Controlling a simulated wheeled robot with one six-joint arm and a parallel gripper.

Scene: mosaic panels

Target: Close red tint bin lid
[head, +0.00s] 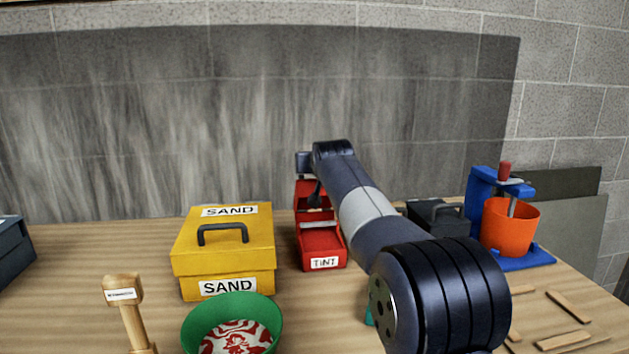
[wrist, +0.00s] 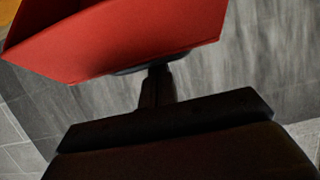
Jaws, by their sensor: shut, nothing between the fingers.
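The red tint bin (head: 322,249) stands on the table with a white TINT label on its front. Its red lid (head: 304,188) is raised at the back of the bin, so the bin looks open. My gripper (head: 315,197) is shut and empty, pointing down right by the lid and partly covered by my arm. In the wrist view the red lid (wrist: 130,40) fills the upper left. The dark fingers (wrist: 157,80) reach its lower edge, beside a dark strip there; I cannot tell whether they touch it.
A yellow SAND box (head: 223,262) stands left of the bin. A green bowl (head: 190,335) and a wooden mallet (head: 124,295) are in front. A dark box (head: 437,213) and an orange pot (head: 508,230) on a blue stand are at right. A wall rises behind.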

